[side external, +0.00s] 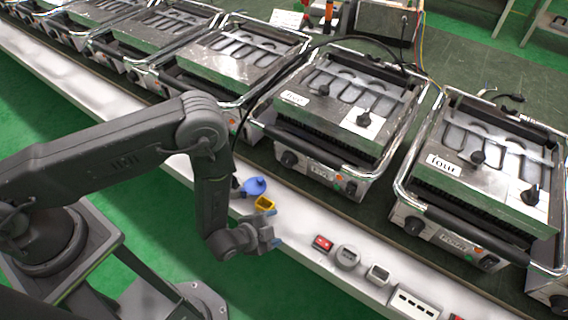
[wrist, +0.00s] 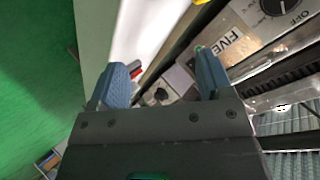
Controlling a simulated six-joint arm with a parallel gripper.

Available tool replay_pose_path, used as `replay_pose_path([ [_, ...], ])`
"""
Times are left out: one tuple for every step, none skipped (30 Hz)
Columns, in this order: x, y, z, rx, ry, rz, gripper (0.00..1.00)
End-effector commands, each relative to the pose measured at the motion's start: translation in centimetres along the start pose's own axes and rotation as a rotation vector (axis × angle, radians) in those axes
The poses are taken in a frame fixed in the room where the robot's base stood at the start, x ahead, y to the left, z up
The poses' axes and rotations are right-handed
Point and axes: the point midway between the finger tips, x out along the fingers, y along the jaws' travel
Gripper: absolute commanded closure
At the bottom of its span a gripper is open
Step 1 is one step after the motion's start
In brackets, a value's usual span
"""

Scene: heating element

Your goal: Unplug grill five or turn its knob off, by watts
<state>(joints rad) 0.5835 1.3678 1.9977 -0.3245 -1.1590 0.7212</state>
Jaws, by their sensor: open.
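Grill five (side external: 345,125) stands on the dark green bench, with dark knobs on its front panel, including a left front knob (side external: 289,159). In the wrist view its FIVE label (wrist: 222,43) shows beside a black knob (wrist: 282,5) with OFF printed by it; its exact setting is unclear.
Grill four (side external: 490,175) stands to the right, and more grills line up to the left. A red switch (side external: 323,243), a round meter (side external: 347,257) and a white socket strip (side external: 413,305) lie along the ledge. A black cable (side external: 243,122) runs beside grill five. Green floor is open in front.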

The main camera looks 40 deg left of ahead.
Motion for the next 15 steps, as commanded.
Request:
replay_pose_path([
  [0.3, -2.1, -0.1, -0.003, 0.0, -0.12, 0.27],
  [0.4, -3.4, -0.1, -0.001, -0.002, -0.188, 0.27],
  [0.3, -4.8, -0.1, 0.004, -0.007, -0.27, 0.27],
  [0.2, -5.8, 0.0, 0.009, -0.011, -0.325, 0.27],
  [0.1, -6.6, 0.1, 0.014, -0.016, -0.373, 0.27],
  [0.0, -7.6, 0.1, 0.022, -0.024, -0.427, 0.27],
  [-0.2, -8.1, 0.2, 0.026, -0.028, -0.46, 0.27],
  [-0.3, -8.6, 0.2, 0.03, -0.033, -0.487, 0.27],
  [-0.4, -9.1, 0.3, 0.035, -0.037, -0.513, 0.27],
  [-0.4, -9.3, 0.3, 0.037, -0.04, -0.528, 0.27],
  [-0.4, -9.5, 0.3, 0.039, -0.041, -0.537, 0.27],
  [-0.2, -9.8, 0.3, 0.039, -0.042, -0.544, 0.27],
  [-0.1, -9.9, 0.3, 0.038, -0.043, -0.546, 0.27],
  [0.2, -10.0, 0.4, 0.038, -0.043, -0.546, 0.27],
  [0.6, -10.3, 0.4, 0.037, -0.044, -0.546, 0.27],
])
